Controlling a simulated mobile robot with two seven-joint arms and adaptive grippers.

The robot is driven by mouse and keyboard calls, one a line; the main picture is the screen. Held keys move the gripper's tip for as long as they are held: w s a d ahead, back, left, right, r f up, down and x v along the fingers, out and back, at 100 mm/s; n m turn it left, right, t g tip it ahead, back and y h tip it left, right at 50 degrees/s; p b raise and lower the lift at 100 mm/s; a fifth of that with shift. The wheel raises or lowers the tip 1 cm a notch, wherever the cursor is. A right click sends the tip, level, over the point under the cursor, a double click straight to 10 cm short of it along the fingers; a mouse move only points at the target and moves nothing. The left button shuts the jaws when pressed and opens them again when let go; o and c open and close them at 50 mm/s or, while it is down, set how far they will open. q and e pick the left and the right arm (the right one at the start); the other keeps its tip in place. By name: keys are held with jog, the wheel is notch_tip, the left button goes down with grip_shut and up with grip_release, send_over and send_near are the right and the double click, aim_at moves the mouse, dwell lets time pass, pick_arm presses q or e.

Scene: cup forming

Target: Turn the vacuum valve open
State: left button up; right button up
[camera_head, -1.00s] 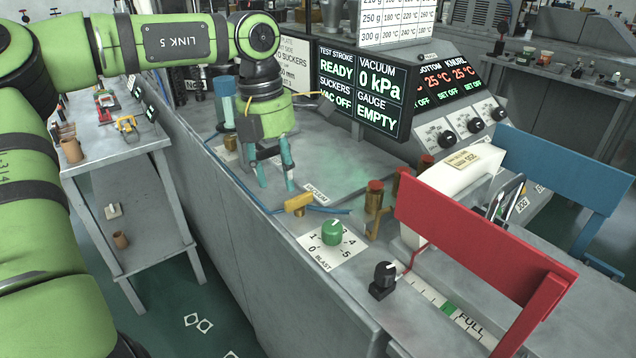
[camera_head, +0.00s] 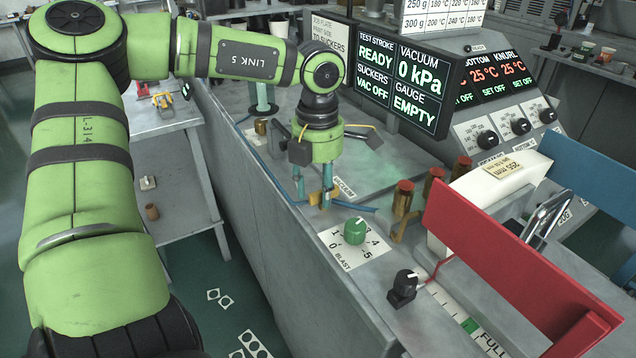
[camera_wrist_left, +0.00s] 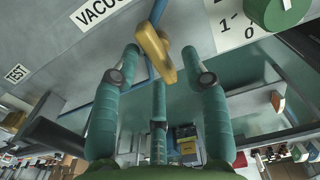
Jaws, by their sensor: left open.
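The vacuum valve has a yellow lever handle (camera_wrist_left: 155,52) on a blue hose, next to the VACUUM label (camera_wrist_left: 98,12). In the head view the yellow handle (camera_head: 318,197) is partly hidden by my left gripper (camera_head: 313,198). My left gripper (camera_wrist_left: 160,62) is open, with its teal fingers pointing down. In the left wrist view the handle lies between the fingertips, with a finger on each side; I cannot tell whether they touch it. The vacuum display (camera_head: 418,80) reads 0 kPa, and the suckers line reads VAC OFF. My right gripper is not in view.
A green BLAST knob (camera_head: 355,231) stands close to the right of the valve. A black knob (camera_head: 404,286), brass fittings with red tops (camera_head: 403,196) and a large red panel (camera_head: 505,262) are further right. The bench's front edge runs below the gripper.

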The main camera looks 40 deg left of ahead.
pick_arm(q)
grip_shut()
jog(key=m+b, duration=0.1)
jog(key=m, duration=0.1)
jog(key=m+b, duration=0.1)
jog(key=shift+w+a+f+m, duration=0.1)
jog(key=shift+w+a+m, duration=0.1)
jog(key=shift+m, duration=0.2)
jog(key=m, duration=0.3)
jog(key=shift+w+m+b, duration=0.2)
jog(key=shift+m+b, duration=0.1)
jog(key=shift+b, duration=0.05)
jog(key=m, duration=0.5)
jog(key=shift+w, duration=0.25)
jog(key=shift+w+d+m, duration=0.1)
jog(key=shift+w+m, duration=0.05)
jog(key=shift+m, duration=1.25)
jog(key=shift+w+m, duration=0.1)
jog(key=shift+m, duration=1.3)
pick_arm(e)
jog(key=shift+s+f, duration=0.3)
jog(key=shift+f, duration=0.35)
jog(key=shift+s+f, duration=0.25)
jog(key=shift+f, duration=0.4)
pick_arm(q)
grip_release()
